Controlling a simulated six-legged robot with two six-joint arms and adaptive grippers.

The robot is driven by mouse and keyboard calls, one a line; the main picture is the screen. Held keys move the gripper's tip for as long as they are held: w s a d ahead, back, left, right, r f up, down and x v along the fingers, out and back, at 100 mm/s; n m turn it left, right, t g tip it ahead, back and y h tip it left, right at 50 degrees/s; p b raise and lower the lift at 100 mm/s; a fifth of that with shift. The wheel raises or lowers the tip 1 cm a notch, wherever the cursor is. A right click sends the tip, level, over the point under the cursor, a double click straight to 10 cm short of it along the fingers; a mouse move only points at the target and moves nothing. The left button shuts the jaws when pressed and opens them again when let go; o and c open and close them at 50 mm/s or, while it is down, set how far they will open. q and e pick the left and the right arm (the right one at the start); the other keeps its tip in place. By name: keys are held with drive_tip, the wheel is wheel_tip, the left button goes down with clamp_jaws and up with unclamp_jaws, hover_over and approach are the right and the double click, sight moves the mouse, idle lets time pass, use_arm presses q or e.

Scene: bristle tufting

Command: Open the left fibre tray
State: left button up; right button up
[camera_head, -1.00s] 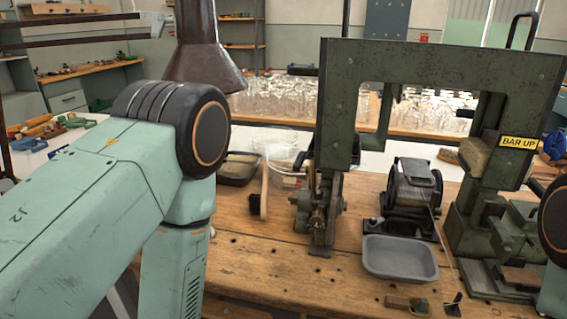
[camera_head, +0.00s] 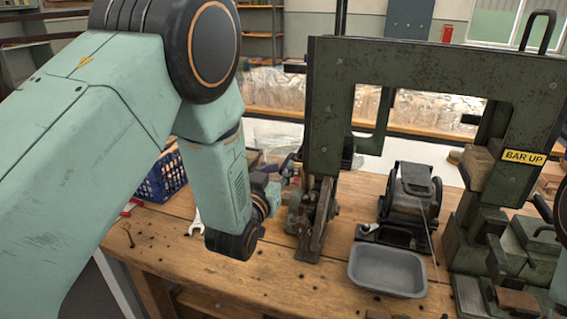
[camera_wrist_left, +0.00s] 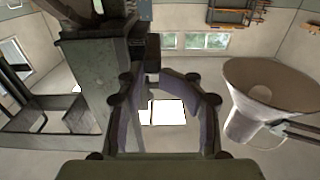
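My left gripper (camera_head: 287,172) is small and partly hidden behind my left wrist in the head view, beside the green press's left post. In the left wrist view its two purple-padded fingers (camera_wrist_left: 160,82) stand apart with nothing visible between them. I cannot make out a left fibre tray for certain. A dark tray with tan contents, visible earlier behind my arm, is now mostly or wholly hidden by the forearm. An empty grey tray (camera_head: 388,271) sits on the bench in front of the press. My right gripper is out of view.
The green press frame (camera_head: 430,72) with a "BAR UP" label stands over the bench (camera_head: 215,262). A black roller unit (camera_head: 410,196) is behind the grey tray. The front bench strip is mostly clear.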

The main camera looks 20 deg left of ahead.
sight(285, 164)
use_arm(q)
drive_tip(key=w, duration=0.2)
drive_tip(key=w+d+f, duration=0.1)
drive_tip(key=shift+w, duration=0.3)
drive_tip(key=shift+d, duration=0.15)
drive_tip(key=shift+s+a+r, duration=0.2)
drive_tip(key=shift+a+r, duration=0.05)
drive_tip(key=shift+a, duration=0.15)
drive_tip(key=shift+w+d, duration=0.2)
drive_tip(key=shift+d, duration=0.05)
drive_tip(key=shift+c, duration=1.5)
drive_tip(key=shift+s+a, duration=0.15)
drive_tip(key=shift+a, duration=0.05)
clamp_jaws()
drive_tip(key=shift+d, duration=0.15)
drive_tip(key=shift+r, duration=0.1)
